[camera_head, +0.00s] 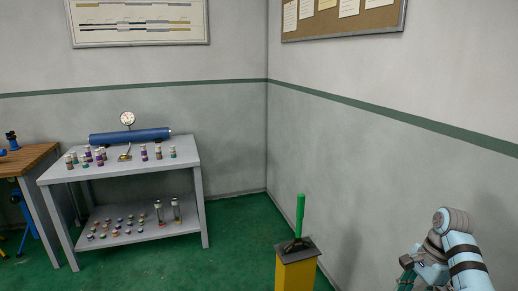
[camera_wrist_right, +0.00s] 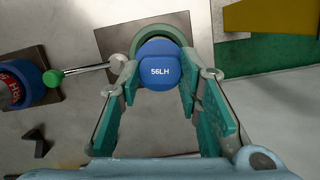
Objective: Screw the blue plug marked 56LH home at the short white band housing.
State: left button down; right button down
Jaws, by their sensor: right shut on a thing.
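In the right wrist view, the blue plug (camera_wrist_right: 160,58) shows its white mark 56LH facing the camera. My right gripper (camera_wrist_right: 158,82) is shut on it, with a finger on each side. A grey-green round rim (camera_wrist_right: 136,44) shows behind the plug, over a dark square plate (camera_wrist_right: 112,36). I cannot tell whether the plug touches this rim, and no white band shows there. In the head view, my right gripper (camera_head: 407,277) is at the lower right, partly cut off by the frame edge; the plug cannot be made out there. My left gripper is not in view.
In the wrist view, a blue and red cylinder (camera_wrist_right: 18,84) and a green-tipped rod (camera_wrist_right: 72,74) lie left. In the head view, a yellow post (camera_head: 296,274) with a green handle (camera_head: 300,214) stands centre right; a grey two-level table (camera_head: 187,158) stands left.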

jog(key=shift+r+n, duration=0.1)
jog(key=shift+n, duration=0.6)
jog(key=n, duration=0.2)
jog(key=n+g, duration=0.1)
jog(key=n, duration=0.1)
jog(key=shift+w+a+b, duration=0.1)
jog(key=shift+w+b, duration=0.1)
jog(key=shift+b, duration=0.15)
jog(key=c, duration=1.2)
grip_release()
jog(key=shift+h, duration=0.3)
notch_tip(320, 180, up, 2)
jog(key=shift+r+p, duration=0.2)
jog(key=shift+p, duration=1.05)
jog(key=shift+s+f, duration=0.1)
